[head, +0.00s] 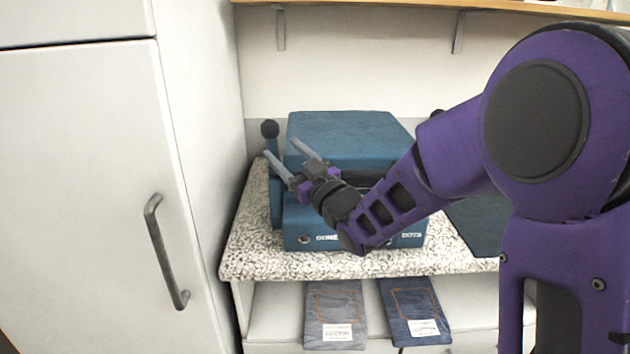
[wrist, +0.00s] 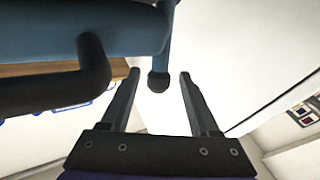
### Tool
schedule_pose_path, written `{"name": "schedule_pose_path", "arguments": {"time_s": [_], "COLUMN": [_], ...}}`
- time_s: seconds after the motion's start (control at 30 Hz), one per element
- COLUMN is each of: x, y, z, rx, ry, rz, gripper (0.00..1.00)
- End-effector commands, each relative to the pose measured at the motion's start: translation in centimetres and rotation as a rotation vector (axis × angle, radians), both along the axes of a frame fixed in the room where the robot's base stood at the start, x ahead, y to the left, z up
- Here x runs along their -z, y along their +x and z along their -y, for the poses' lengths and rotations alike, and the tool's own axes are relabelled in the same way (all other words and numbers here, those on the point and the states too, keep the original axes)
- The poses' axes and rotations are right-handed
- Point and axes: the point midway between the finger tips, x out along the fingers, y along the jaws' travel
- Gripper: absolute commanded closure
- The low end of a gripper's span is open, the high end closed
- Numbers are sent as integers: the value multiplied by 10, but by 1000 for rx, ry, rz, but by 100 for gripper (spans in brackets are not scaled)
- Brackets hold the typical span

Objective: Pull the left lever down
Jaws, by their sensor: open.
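The left lever (head: 274,185) is a blue upright bar with a black ball knob (head: 269,128), at the left side of a blue box-like machine (head: 345,130) on the counter. My gripper (head: 281,149) is open and empty, with its fingertips close to the lever, a little below and right of the knob in the head view. In the wrist view the knob (wrist: 158,84) shows in the gap between my two fingertips (wrist: 159,74). I cannot tell whether the fingers touch the lever. My forearm hides part of the machine's front.
Another black knob (head: 437,113) shows at the machine's right side, partly hidden by my arm. A black handle (wrist: 93,75) is beside my left finger in the wrist view. A tall white cabinet (head: 95,190) stands left of the speckled counter (head: 260,264). Folded jeans (head: 334,305) lie below.

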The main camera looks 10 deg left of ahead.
Motion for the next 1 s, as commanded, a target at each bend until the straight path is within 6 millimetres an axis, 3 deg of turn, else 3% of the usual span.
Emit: {"name": "schedule_pose_path", "arguments": {"time_s": [0.2,0.4,0.6,0.9,1.0], "x": [13,21,26,26,24], "y": [-36,-61,-73,-74,-71], "z": [41,68,81,82,83], "rx": [3,3,0,0,10], "ry": [-2,-1,-1,-1,-4], "rz": [-1,-1,-1,-1,-1], "gripper": [38,38,38,38,54]}}
